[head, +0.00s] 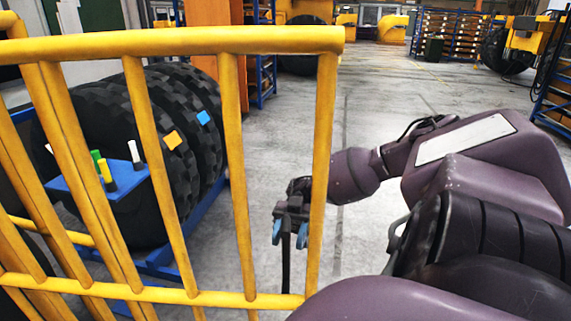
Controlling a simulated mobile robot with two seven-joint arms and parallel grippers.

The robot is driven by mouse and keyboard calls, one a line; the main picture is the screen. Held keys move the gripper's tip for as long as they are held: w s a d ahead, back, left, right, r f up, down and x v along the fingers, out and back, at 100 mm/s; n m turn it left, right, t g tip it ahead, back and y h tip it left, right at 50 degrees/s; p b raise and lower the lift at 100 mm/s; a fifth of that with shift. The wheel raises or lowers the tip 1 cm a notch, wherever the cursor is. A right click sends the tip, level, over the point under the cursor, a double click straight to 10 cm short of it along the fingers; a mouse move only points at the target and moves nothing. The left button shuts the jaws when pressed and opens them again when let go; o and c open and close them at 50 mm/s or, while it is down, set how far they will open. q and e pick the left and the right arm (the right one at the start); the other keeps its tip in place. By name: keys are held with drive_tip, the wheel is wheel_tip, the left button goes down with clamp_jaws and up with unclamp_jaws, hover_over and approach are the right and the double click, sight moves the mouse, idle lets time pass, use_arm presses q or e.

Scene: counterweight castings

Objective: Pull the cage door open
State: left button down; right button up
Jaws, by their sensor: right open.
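The yellow barred cage door (235,120) fills the left half of the head view. Its end post (321,170) stands at the right side of the panel. My right gripper (290,238) shows between the end post and the neighbouring bar, with its blue fingertips pointing down and apart. The end post crosses in front of my right wrist. A thin dark upright bar (286,270) shows between and below the fingertips; I cannot tell whether they touch it or whether it is the door's handle. My left gripper is not in view.
Behind the bars are large black tyres (165,130) on a blue frame (215,195), with a small blue tray (75,186) holding coloured markers. Open grey floor (380,90) lies beyond the end post. Shelving (455,35) and yellow machines stand far back.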

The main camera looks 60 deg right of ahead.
drive_tip(key=b+v, duration=0.1)
drive_tip(key=v, duration=0.7)
drive_tip(key=shift+b, duration=0.4)
drive_tip(key=shift+w+d, duration=0.1)
drive_tip(key=shift+d, duration=0.05)
